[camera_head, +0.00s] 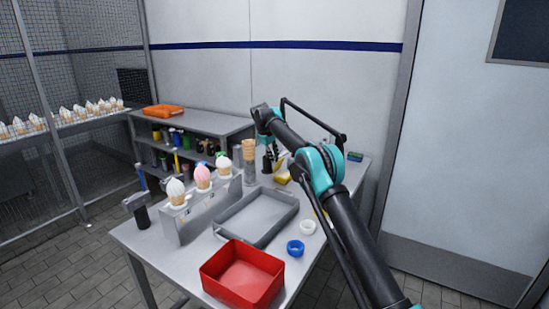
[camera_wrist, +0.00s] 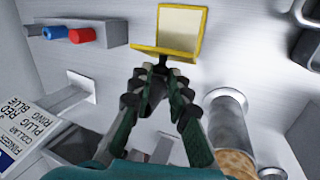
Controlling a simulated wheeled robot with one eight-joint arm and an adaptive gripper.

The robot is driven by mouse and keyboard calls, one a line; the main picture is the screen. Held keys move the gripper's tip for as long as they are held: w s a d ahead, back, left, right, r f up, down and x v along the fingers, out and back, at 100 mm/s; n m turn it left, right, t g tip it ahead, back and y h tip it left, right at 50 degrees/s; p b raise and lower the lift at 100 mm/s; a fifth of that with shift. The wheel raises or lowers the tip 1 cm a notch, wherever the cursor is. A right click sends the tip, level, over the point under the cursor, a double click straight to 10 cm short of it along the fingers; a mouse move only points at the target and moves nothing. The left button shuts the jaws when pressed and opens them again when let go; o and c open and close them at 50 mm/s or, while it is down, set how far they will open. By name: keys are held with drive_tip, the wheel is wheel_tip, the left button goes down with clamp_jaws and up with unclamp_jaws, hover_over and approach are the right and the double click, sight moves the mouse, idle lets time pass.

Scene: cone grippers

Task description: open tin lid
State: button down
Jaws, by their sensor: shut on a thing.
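The small yellow tin (camera_wrist: 182,24) shows in the wrist view at the top centre, with a pale inside and a yellow rim. Its lid (camera_wrist: 163,52) appears as a yellow edge on the near side, tilted up and away from the opening. My gripper (camera_wrist: 159,76) is shut on a small dark knob (camera_wrist: 161,62) on the lid. In the head view the tin (camera_head: 282,177) sits on the table below my gripper, partly hidden by it. The far side of the lid is hard to make out.
A metal cylinder holding cones (camera_wrist: 226,115) stands close at the right of my gripper. In the head view, a grey tray (camera_head: 220,233), a red bin (camera_head: 230,287), a blue ring (camera_head: 295,248) and a cone holder (camera_head: 225,200) occupy the table.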

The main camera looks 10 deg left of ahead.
drive_tip(key=shift+a, duration=0.1)
drive_tip(key=c, duration=1.5)
unclamp_jaws()
drive_tip(key=shift+o, duration=0.2)
drive_tip(key=v, duration=1.2)
drive_tip(key=shift+w, duration=0.1)
